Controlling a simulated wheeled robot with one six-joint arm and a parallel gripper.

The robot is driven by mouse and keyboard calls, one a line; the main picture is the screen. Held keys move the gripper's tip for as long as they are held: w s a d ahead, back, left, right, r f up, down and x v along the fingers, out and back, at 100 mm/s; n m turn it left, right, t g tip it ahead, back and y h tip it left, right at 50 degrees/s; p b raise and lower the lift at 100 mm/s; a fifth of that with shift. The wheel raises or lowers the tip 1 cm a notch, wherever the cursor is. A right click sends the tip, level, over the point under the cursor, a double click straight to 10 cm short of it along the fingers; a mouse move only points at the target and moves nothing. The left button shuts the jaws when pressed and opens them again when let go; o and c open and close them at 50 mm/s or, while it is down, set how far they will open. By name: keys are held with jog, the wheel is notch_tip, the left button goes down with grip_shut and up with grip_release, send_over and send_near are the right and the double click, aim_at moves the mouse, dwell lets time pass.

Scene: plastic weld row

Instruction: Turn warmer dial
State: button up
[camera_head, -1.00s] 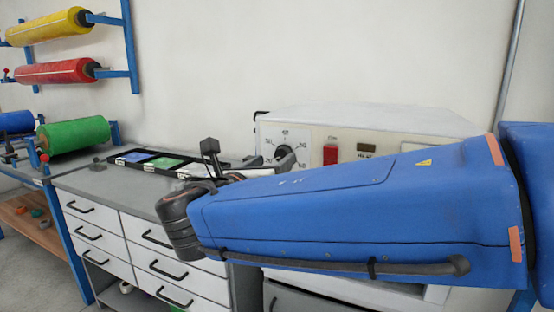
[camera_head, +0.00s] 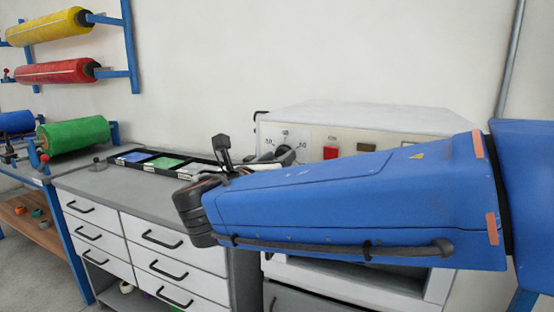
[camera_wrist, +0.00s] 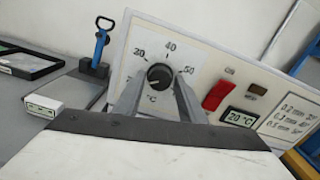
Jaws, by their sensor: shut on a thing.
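The warmer dial (camera_wrist: 160,76) is a round black knob on the warmer's pale front panel, with temperature marks around it and 40 at the top. In the wrist view my gripper (camera_wrist: 159,86) has one finger on each side of the knob and is shut on it. The knob's pointer is hard to read. In the head view the dial (camera_head: 283,149) is largely hidden by my gripper and forearm. The warmer (camera_head: 370,116) is a white box on the bench. Its small display (camera_wrist: 239,117) reads 20 °C.
A red switch (camera_wrist: 217,95) sits right of the dial, close to my right finger. A blue-handled tool (camera_wrist: 100,45) stands left of the panel. Black trays with coloured plates (camera_head: 165,161) lie on the grey bench. Coloured rolls (camera_head: 75,135) hang at left.

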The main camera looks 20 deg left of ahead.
jog(key=shift+m, duration=0.3)
jog(key=m, duration=2.3)
jog(key=shift+d+f, duration=0.1)
jog(key=shift+f, duration=0.05)
dwell(0.4)
jog(key=o, duration=1)
jog(key=shift+o, duration=0.2)
jog(key=shift+s, duration=0.15)
jog(key=s+a, duration=0.1)
jog(key=s, duration=1.6)
jog(key=shift+a, duration=0.15)
